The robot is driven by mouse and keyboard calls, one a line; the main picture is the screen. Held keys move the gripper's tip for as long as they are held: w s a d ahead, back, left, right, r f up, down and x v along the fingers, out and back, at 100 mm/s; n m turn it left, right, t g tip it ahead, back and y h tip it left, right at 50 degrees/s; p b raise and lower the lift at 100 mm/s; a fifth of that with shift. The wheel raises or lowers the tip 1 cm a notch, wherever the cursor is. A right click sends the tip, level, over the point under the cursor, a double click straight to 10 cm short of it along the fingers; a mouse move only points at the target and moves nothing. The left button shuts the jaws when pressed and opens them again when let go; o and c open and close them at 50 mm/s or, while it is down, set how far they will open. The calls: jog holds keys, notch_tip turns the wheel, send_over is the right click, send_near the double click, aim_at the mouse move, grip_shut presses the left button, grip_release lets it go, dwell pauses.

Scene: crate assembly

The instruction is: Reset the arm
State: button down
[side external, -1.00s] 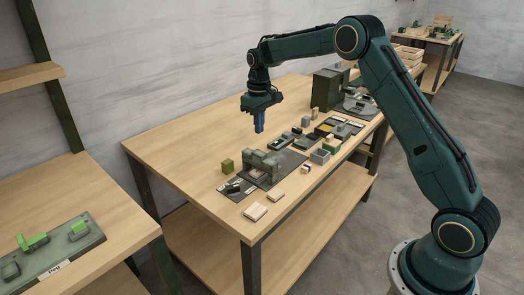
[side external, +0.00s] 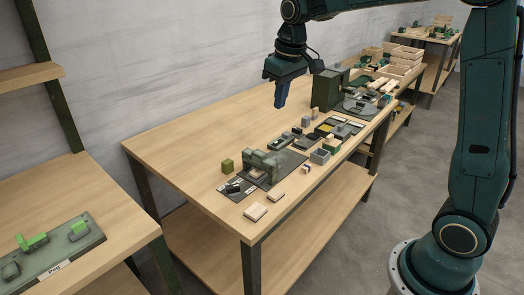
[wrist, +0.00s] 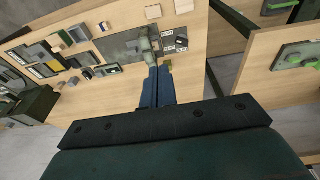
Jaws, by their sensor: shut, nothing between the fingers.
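My gripper (side external: 281,95) hangs in the air above the wooden workbench (side external: 185,143) in the side external view, with its blue fingers pointing down. The fingers are shut with nothing between them. In the wrist view my gripper (wrist: 158,70) shows its two blue fingers side by side, over the bench top. The upper arm links are partly cut off by the top edge of the side external view.
On the bench are a grey-green fixture (side external: 262,165) on a dark plate, an olive cube (side external: 228,166), small wooden blocks (side external: 256,212) and a tall dark green box (side external: 327,90). Wooden crates (side external: 405,58) stand farther back. The bench's left part is clear.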

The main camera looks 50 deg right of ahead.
jog(key=s+a+t, duration=0.1)
jog(key=s+a, duration=0.1)
jog(key=s, duration=1.1)
jog(key=s+a+t, duration=0.2)
jog(key=s+a, duration=0.1)
jog(key=s, duration=0.9)
jog(key=shift+s+a+f, duration=0.15)
jog(key=shift+s+a, duration=0.2)
jog(key=shift+s, duration=0.05)
